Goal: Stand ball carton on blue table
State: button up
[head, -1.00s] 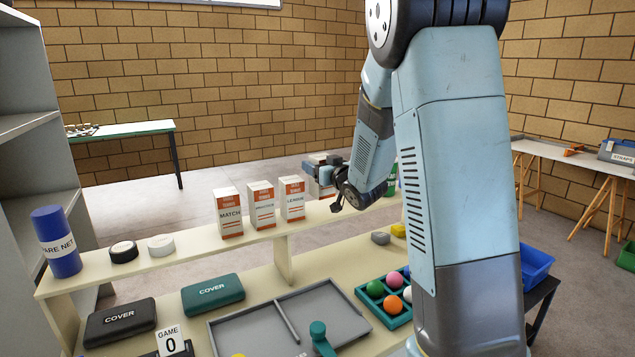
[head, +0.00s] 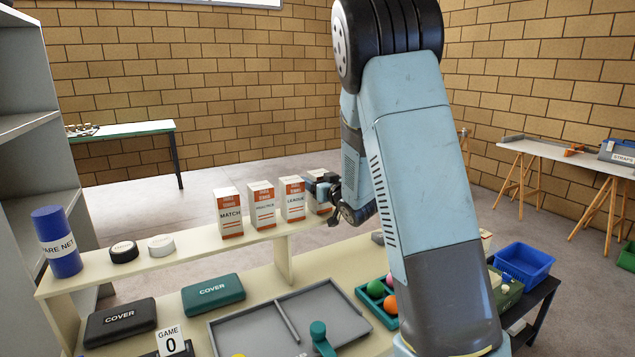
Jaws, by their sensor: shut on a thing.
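My gripper (head: 330,192) is shut on an orange-and-white carton (head: 318,206) at the right end of a row on the raised cream shelf. My fingers and wrist hide part of this carton and its label. It looks upright; I cannot tell whether its base touches the shelf. To its left stand three similar cartons: LEAGUE (head: 293,201), PRACTICE (head: 262,208) and MATCH (head: 229,215). A table with a teal-green top (head: 130,130) stands far back on the left; I see no plainly blue table.
The raised shelf (head: 200,245) also bears a blue SPARE NET tube (head: 57,243) and two tape rolls. Below lie COVER cases, a grey tray (head: 255,325) and a teal ball tray. A blue bin (head: 524,266) and a trestle table (head: 545,152) are at right. Open floor lies behind.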

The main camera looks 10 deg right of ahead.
jog(key=shift+f, duration=0.2)
jog(key=o, duration=1.1)
